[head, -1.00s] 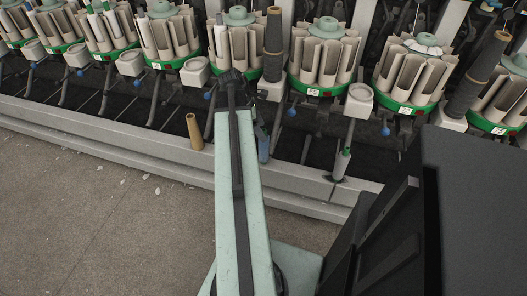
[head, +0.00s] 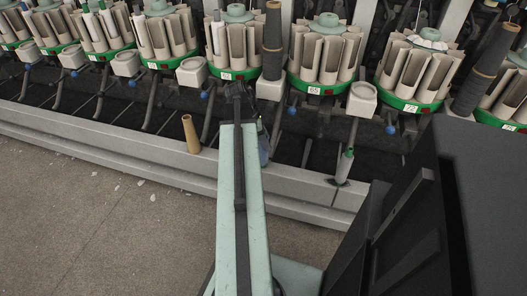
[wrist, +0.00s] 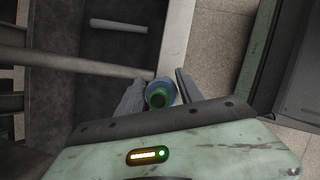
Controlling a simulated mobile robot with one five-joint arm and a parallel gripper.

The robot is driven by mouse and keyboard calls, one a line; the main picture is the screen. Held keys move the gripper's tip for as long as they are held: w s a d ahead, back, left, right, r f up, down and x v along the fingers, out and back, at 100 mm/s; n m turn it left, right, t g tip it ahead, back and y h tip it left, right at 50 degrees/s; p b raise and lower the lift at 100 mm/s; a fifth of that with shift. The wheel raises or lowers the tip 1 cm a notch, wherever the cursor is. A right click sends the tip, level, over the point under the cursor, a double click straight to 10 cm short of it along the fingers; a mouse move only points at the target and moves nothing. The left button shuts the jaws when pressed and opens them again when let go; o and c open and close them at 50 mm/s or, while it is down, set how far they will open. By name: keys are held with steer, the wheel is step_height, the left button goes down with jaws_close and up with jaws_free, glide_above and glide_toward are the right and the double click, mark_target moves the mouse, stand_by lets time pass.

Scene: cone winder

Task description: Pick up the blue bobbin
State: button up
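The blue bobbin (head: 263,151) stands on the grey ledge at the foot of the machine, partly hidden behind my arm in the head view. In the wrist view the bobbin (wrist: 159,94) shows from above, blue with a green top. My gripper (wrist: 164,80) is around it, one finger on each side. The fingers look spread, with a small gap at the right; whether the left finger touches is unclear. In the head view my fingertips are hidden by my arm.
A green-topped bobbin (head: 345,165) stands on the ledge to the right. Pale magazines (head: 327,58) and dark rods line the machine behind.

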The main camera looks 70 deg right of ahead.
steer(key=shift+c, duration=0.8)
